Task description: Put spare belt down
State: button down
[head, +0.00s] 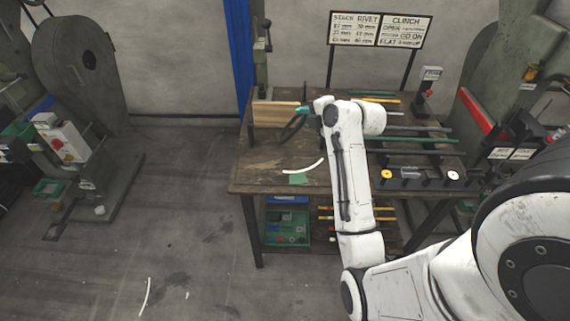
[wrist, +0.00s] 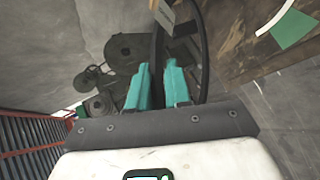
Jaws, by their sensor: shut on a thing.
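The spare belt (head: 291,129) is a dark loop hanging from my gripper (head: 303,111) in the head view, over the left part of the wooden workbench (head: 256,163). In the wrist view the belt (wrist: 206,48) is a black band that rises from between the teal fingers of my gripper (wrist: 158,74) and curves down on the right. The fingers are shut on it. Part of the loop is hidden behind the fingers and wrist. I cannot tell whether its lower end touches the bench.
A white curved strip (head: 303,168) and a green patch (head: 298,179) lie on the bench front. A wooden block (head: 274,114) stands behind the belt. Several rods, a dark holder (head: 420,179) and a sign (head: 376,30) are to the right. Floor at left is mostly clear.

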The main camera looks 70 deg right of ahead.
notch_tip(320, 180, down, 10)
jog(key=b, duration=0.7)
jog(key=shift+r, duration=0.15)
